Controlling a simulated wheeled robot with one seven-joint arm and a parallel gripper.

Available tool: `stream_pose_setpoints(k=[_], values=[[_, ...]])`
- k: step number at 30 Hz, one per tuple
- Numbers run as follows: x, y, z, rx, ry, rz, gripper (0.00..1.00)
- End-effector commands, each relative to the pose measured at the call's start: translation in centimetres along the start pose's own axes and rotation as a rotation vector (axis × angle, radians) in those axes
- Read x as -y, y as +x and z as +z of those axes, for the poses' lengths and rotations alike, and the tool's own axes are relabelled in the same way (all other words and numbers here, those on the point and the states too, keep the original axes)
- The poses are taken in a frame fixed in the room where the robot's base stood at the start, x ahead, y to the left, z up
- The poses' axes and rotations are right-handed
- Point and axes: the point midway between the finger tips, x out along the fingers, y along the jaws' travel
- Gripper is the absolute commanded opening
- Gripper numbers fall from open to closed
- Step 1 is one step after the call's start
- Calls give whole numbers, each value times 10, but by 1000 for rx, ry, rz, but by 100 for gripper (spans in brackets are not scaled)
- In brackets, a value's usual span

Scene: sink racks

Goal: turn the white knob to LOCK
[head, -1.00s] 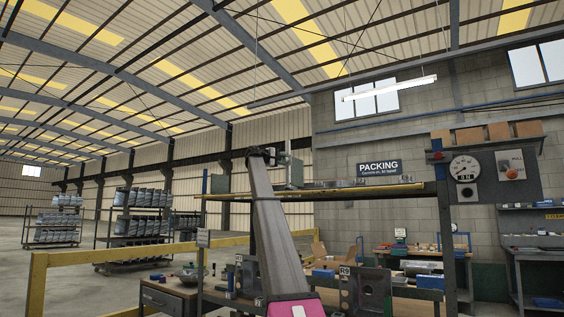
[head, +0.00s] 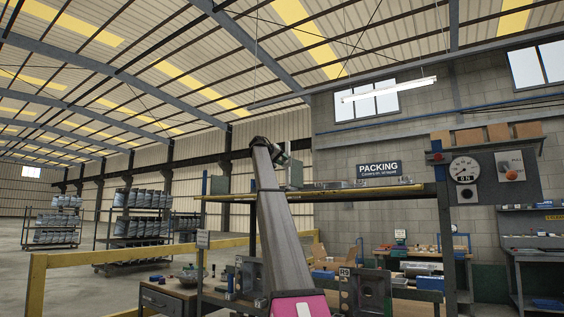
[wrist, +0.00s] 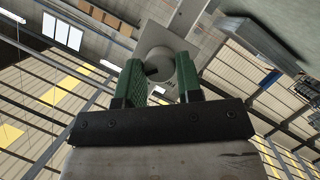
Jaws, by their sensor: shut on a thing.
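In the wrist view, the pale round knob (wrist: 165,56) sits on a light square plate (wrist: 151,34). My gripper (wrist: 160,72) has its two green fingers on either side of the knob and is shut on it. A dark mark or part shows between the fingers. The plate's lettering is too small and covered to read, so I cannot tell the knob's setting. In the head view, my gripper (head: 285,152) is tilted at the end of my raised arm, near the upper shelf. The knob is hidden there.
The upper shelf (head: 330,189) of the rack runs beside my arm, with small parts on it. An upright grey plate (head: 297,173) stands by the gripper.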

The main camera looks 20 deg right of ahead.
Motion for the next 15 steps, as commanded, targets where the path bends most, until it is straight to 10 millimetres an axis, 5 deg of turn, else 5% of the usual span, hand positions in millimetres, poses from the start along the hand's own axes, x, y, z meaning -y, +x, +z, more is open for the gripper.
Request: stream_pose_setpoints(k=[15], values=[[0, 0, 1, 1, 93, -40, 10]])
